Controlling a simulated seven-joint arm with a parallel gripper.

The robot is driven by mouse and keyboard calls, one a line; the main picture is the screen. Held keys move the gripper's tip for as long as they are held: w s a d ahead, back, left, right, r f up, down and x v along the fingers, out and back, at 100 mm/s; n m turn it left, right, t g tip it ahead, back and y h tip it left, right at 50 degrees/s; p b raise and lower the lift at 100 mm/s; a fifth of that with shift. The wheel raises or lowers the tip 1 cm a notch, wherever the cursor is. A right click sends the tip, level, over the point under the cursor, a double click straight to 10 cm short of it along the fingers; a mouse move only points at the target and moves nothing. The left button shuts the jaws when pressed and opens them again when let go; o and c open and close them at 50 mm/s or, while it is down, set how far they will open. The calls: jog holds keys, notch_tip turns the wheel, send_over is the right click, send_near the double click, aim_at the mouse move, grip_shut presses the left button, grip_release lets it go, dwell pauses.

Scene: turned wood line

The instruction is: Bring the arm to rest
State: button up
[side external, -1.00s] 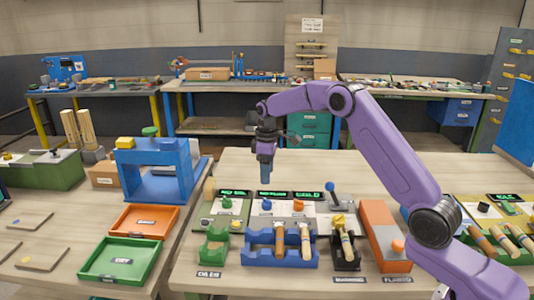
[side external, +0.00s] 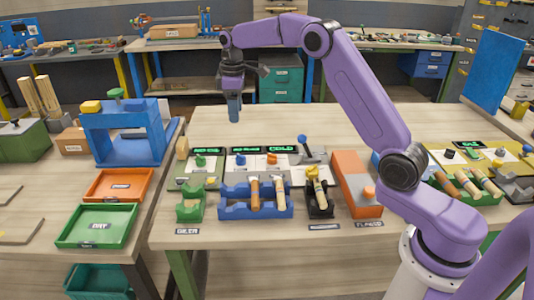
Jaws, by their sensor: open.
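My purple arm (side external: 365,95) reaches in from the right and bends down at its far end. My gripper (side external: 234,118) hangs pointing down above the back of the bench, with clear air beneath it. I see nothing between its blue-grey fingers, and it touches nothing. The small view does not show the gap between the fingers clearly.
Below the gripper are panels with green displays (side external: 247,150). In front, a blue rack (side external: 234,207) and a black holder (side external: 320,210) hold wooden-handled tools. An orange block (side external: 358,190) stands right of them. Green (side external: 68,240) and orange trays (side external: 95,197) and a blue frame (side external: 130,140) stand left.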

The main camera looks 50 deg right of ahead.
jog(key=s+a+r+n, duration=0.1)
jog(key=s+a, duration=0.5)
jog(key=s, duration=0.4)
jog(key=s+a+r+n, duration=0.1)
jog(key=s+a+r, duration=0.1)
jog(key=s+a, duration=0.65)
jog(key=s+d+f+n, duration=0.1)
jog(key=s+d, duration=0.1)
jog(key=s, duration=0.6)
jog(key=s+d+f, duration=0.2)
jog(key=s+d, duration=0.1)
jog(key=s, duration=0.6)
jog(key=s+d+f+n, duration=0.1)
jog(key=s+d, duration=0.1)
jog(key=s, duration=0.7)
jog(key=shift+s+d+f+n, duration=0.15)
jog(key=shift+d+f+n, duration=0.1)
jog(key=shift+d+n, duration=0.05)
